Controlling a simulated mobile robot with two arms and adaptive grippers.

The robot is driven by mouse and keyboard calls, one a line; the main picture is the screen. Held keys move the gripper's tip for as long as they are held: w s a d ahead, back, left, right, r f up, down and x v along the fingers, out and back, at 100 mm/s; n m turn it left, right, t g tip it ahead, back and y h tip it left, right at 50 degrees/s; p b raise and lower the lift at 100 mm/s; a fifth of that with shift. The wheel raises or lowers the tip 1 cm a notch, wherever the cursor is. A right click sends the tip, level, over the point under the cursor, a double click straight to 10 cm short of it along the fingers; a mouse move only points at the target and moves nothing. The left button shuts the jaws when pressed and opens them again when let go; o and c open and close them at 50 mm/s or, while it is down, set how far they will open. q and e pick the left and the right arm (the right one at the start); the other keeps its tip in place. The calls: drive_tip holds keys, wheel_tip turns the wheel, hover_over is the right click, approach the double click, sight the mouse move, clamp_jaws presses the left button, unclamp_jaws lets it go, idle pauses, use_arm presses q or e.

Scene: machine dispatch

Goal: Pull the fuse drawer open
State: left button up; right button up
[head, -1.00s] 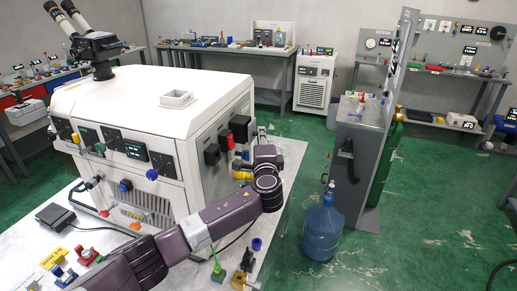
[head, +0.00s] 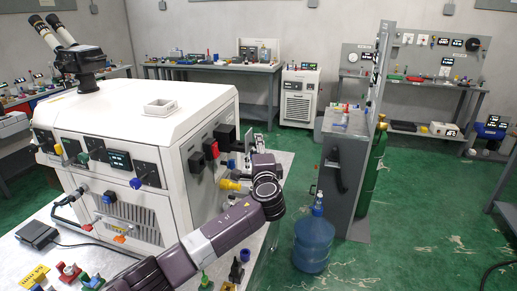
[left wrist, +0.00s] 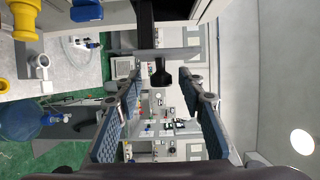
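The white machine (head: 150,105) stands on the bench at left. I cannot tell for certain which part is the fuse drawer. My left gripper (head: 250,140) is beside this side face, partly hidden by its own wrist. In the left wrist view, the left gripper (left wrist: 160,78) is open, its two blue-grey padded fingers apart. A black knob-like piece (left wrist: 160,75) shows between the fingertips, below a black part (left wrist: 146,22); contact is not visible. My right gripper is not in view.
The yellow connector also shows close by in the left wrist view (left wrist: 22,22). A blue water jug (head: 313,245) stands on the green floor, right of the bench. A grey cabinet (head: 343,180) and green cylinder (head: 376,165) stand beyond it. Small coloured parts lie on the bench front.

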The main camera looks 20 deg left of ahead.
use_arm(q)
drive_tip(key=v, duration=1.2)
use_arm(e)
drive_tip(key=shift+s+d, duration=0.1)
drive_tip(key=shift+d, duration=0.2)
use_arm(q)
drive_tip(key=shift+f, duration=0.1)
